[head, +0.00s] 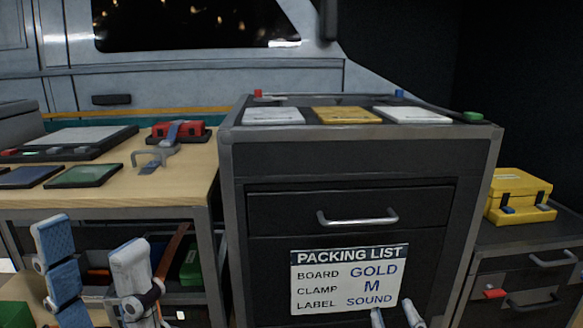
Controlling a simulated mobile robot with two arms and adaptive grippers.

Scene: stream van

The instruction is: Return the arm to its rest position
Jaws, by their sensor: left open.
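My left gripper (90,245) is in the lower left of the head view, in front of the wooden-topped workbench. Its two fingers, one with a blue pad and one pale, point up and stand apart. It is open, with nothing between the fingertips. Two grey tips of what looks like my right gripper (395,316) show at the bottom edge, just below the packing list sign (347,281). The rest of it is cut off, so I cannot tell its opening.
The dark drawer cabinet (365,158) stands in the middle, with white and gold plates on top. The workbench (120,187) at left bears flat panels and a red clamp-like device (181,131). A yellow case (517,190) sits on the right cabinet (530,237).

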